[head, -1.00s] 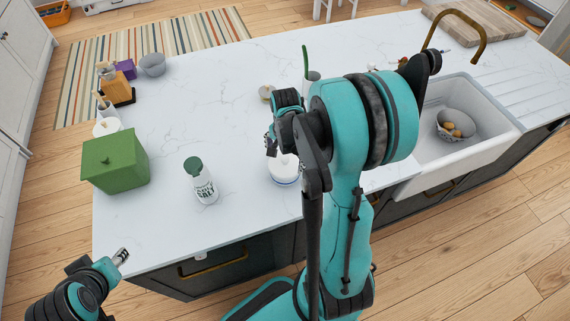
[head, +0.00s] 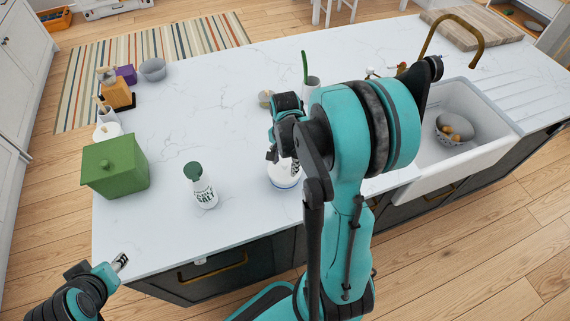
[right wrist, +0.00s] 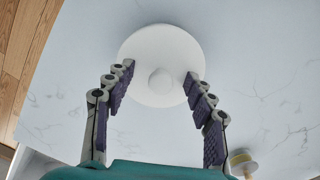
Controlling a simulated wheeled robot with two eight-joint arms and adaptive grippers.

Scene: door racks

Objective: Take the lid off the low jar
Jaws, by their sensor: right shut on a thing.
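The low white jar (head: 285,183) with a blue band near its base stands near the island's front edge, partly hidden by my right arm. Its round white lid (right wrist: 160,45) with a small knob (right wrist: 160,82) is seen from above in the right wrist view. My right gripper (right wrist: 160,72) has a fingertip on each side of the knob and is shut on the lid; the exact contact is hard to see. In the head view the right gripper (head: 283,155) is over the jar. My left gripper (head: 121,262) is off the island's front left corner, away from the jar; its jaw gap is unclear.
A white shaker with a green cap (head: 200,187) stands left of the jar, and a green box (head: 115,168) farther left. A pot with a green handle (head: 311,88) stands behind. The sink (head: 465,145) is at the right. The countertop's middle is clear.

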